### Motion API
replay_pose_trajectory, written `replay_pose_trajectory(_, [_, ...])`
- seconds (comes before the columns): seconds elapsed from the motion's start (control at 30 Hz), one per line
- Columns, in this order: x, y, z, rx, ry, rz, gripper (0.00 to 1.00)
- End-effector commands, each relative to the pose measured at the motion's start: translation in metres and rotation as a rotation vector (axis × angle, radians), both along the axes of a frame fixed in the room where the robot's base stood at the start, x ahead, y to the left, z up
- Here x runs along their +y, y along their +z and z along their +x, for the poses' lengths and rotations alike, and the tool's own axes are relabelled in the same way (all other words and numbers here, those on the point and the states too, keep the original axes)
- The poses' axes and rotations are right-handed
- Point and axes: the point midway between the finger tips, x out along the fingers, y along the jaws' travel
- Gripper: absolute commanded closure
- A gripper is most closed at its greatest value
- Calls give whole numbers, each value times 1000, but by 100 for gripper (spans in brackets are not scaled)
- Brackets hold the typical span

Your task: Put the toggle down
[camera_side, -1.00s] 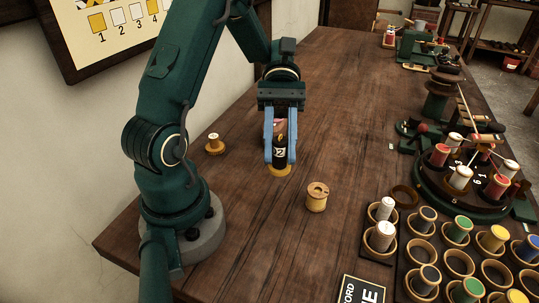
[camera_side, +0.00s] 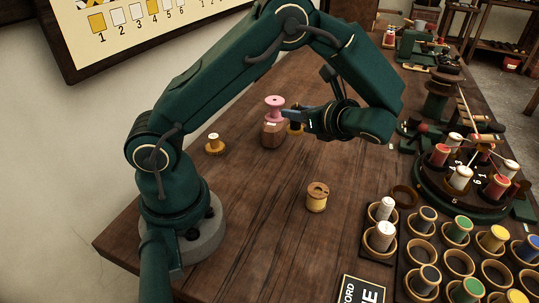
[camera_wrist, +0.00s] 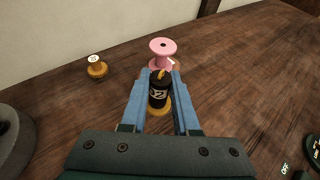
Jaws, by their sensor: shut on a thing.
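The toggle (camera_wrist: 158,95), as I take it, has a black body with a pale mark and a yellow foot. In the wrist view it is upright between the blue fingers of my gripper (camera_wrist: 157,82), which is shut on it. In the side view my gripper (camera_side: 292,116) reaches leftwards, and only a yellowish part of the toggle (camera_side: 296,129) shows below the fingers. I cannot tell whether its foot touches the table.
A yellow knob with a white top (camera_side: 214,146) and a wooden spool (camera_side: 317,198) stand on the table (camera_side: 260,230). Racked spools (camera_side: 459,229) fill the right side.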

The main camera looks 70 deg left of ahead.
Motion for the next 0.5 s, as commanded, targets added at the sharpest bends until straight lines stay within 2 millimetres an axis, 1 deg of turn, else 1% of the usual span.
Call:
replay_pose_trajectory(0.03, [-6, 8, 17, -6, -111, 0, 100])
replay_pose_trajectory(0.1, [-13, 16, 35, -5, -233, 1, 100])
replay_pose_trajectory(0.2, [-22, 24, 53, -3, -348, 1, 100])
replay_pose_trajectory(0.27, [-25, 26, 59, -1, -387, 0, 100])
replay_pose_trajectory(0.37, [-28, 18, 64, 6, -421, 2, 100])
replay_pose_trajectory(0.5, [-28, -8, 64, 9, -423, 1, 100])
